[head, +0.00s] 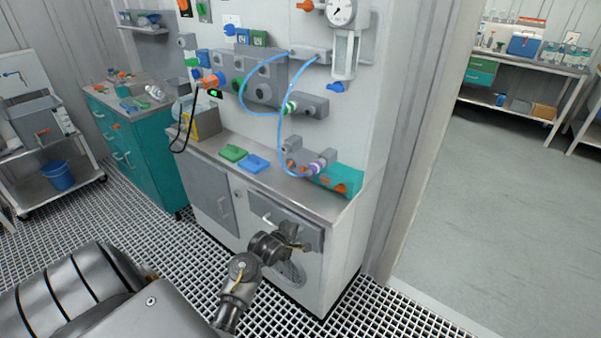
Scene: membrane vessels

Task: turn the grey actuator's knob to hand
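Several grey housings sit on the white panel, including a wide grey block (263,87) in the middle and a grey box (311,106) at its right. Another grey unit (312,54) is higher up, with a blue tube at it. I cannot tell which of these is the grey actuator, and no knob marking is readable. My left gripper (298,238) is in front of the cabinet, below the counter edge and well below the panel. Its fingers look apart, with nothing seen between them. My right gripper is not in view.
The steel counter (217,147) carries a green tray (233,153), a blue tray (255,164) and a teal block (341,180). Blue tubes (281,125) loop in front of the panel. A pressure gauge (341,12) is above. The grey floor on the right is clear.

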